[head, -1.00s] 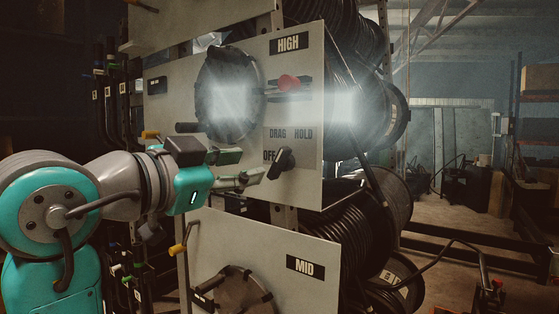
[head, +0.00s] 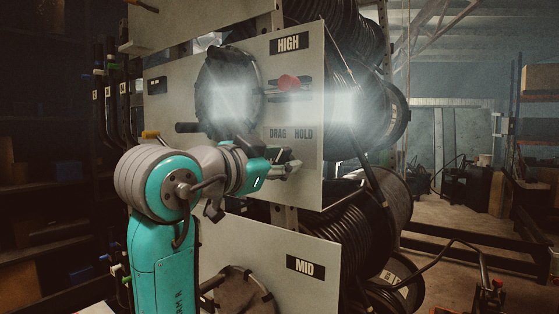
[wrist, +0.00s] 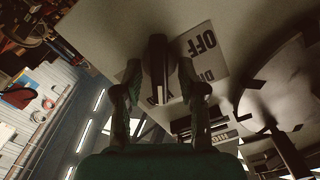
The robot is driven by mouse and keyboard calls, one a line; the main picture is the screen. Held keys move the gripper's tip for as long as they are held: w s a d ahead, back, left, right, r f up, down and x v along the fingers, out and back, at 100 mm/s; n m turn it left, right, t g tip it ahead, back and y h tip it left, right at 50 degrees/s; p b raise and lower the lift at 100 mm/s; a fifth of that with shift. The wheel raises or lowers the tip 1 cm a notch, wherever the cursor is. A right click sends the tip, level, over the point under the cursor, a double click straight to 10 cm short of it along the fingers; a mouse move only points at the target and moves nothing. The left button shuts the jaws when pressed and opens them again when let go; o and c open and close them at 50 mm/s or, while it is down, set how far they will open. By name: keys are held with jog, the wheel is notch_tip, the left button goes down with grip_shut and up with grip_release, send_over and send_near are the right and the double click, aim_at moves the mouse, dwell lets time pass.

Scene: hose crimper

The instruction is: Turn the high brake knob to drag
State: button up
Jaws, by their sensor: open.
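The high brake knob (wrist: 157,62) is black and shows in the wrist view, between my two fingers. Its dial plate reads OFF beside it, with part of the DRAG label (wrist: 211,76) below that. In the head view, my gripper (head: 285,162) covers the knob and the OFF mark, while the DRAG and HOLD label strip (head: 290,134) shows just above. My gripper is open, with one fingertip on either side of the knob; whether they touch it is unclear. The red part (head: 289,83) sits under the HIGH sign.
The pale HIGH panel (head: 312,185) stands upright, with a dark round wheel (head: 229,93) left of the knob area. The MID panel (head: 318,246) is below. Black hose reels (head: 372,110) fill the space behind and to the right. Open floor lies farther right.

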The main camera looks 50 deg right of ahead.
grip_shut()
jog(key=shift+n, duration=0.3)
jog(key=n, duration=0.5)
jog(key=shift+w+n, duration=0.25)
jog(key=shift+n, duration=0.05)
jog(key=n, duration=0.5)
jog(key=shift+w+n, duration=0.2)
jog(key=shift+n, duration=0.1)
grip_release()
